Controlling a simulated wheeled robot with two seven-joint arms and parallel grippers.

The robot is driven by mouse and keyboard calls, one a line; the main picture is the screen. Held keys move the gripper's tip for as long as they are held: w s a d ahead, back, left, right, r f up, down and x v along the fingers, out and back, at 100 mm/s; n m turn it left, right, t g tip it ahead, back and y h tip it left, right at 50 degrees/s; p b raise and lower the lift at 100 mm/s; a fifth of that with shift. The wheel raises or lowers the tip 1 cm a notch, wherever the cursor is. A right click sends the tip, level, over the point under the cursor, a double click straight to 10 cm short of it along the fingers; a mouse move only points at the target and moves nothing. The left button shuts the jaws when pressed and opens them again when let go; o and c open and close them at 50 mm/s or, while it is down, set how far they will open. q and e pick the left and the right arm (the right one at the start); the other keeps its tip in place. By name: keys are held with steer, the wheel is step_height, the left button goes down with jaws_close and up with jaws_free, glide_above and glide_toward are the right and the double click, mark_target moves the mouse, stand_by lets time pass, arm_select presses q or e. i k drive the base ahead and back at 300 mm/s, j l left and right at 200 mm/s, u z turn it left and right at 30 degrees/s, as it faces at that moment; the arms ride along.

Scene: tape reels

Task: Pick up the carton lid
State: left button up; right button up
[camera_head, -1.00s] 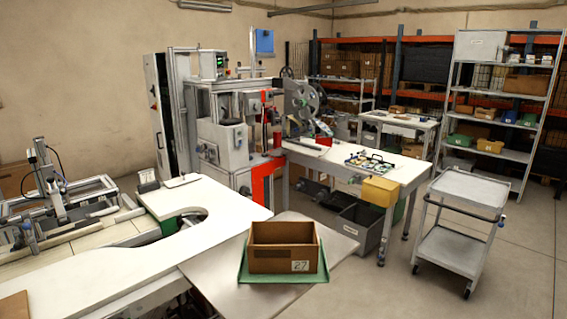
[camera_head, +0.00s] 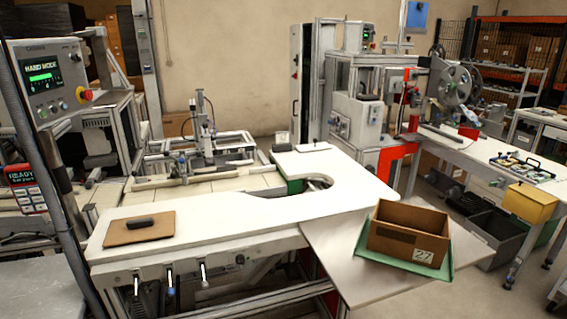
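A flat brown panel with a dark handle on top, which looks like the carton lid (camera_head: 117,235), lies on the left end of the white worktop (camera_head: 230,218). The open brown carton (camera_head: 393,243), labelled 27, sits in a green tray (camera_head: 445,268) on the grey side plate at the right. The carton has no lid on it. Neither of my grippers shows in this view.
A control panel (camera_head: 52,82) on a dark post stands at the left, near the worktop's end. A metal fixture (camera_head: 205,150) is behind the worktop. A machine with reels (camera_head: 455,85) and a yellow bin (camera_head: 528,203) are at the right. The worktop's middle is clear.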

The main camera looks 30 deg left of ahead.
mark_target(125, 230)
steer(key=u, duration=1.8)
